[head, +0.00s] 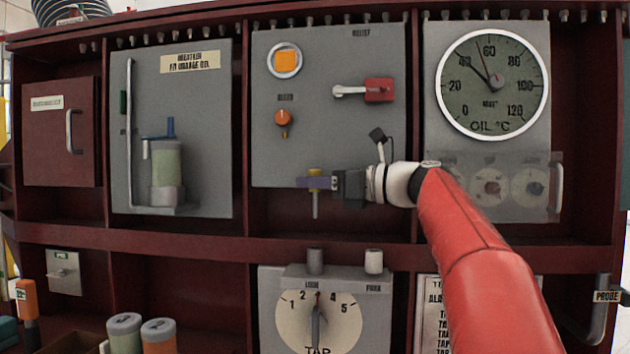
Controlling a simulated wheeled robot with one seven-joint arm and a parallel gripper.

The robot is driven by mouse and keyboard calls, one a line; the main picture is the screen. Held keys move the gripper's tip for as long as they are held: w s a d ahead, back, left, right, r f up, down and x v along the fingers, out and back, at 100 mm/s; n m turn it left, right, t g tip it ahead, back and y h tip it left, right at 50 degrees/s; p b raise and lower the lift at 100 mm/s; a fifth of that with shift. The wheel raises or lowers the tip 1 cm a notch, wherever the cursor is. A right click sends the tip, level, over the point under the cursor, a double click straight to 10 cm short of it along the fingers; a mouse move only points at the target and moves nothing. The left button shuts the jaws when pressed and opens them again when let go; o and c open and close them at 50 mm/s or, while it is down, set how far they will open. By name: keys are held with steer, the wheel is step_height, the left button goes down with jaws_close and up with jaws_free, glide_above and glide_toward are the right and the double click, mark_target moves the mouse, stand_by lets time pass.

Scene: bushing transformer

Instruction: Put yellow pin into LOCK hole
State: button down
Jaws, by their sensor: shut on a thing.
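My gripper (318,183) is shut on the yellow pin (315,172). The pin is upright, with its yellow head at the fingers and its grey shaft pointing down. It hangs above the grey cylinder labelled LOCK (315,261), with a visible gap between the shaft tip and the cylinder top. In the picture the two are roughly in line; depth is hard to judge. The hole opening itself is not visible from this angle.
My red arm comes from the lower right. A lever with a red block (378,90) and an orange knob (283,118) are on the panel above. A dark red shelf edge (200,242) runs behind the gap. An oil gauge (492,85) is at upper right.

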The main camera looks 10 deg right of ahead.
mark_target(315, 217)
steer(key=shift+f+b, duration=1.4)
steer(key=shift+f, duration=0.8)
steer(key=shift+p, duration=0.95)
steer(key=shift+f+b, duration=1.95)
steer(key=shift+f, duration=0.8)
steer(key=c, duration=1.2)
jaws_free()
steer(key=v, duration=0.7)
steer(key=shift+w+d, duration=0.1)
steer(key=shift+s+d, duration=0.25)
steer(key=shift+s, duration=0.1)
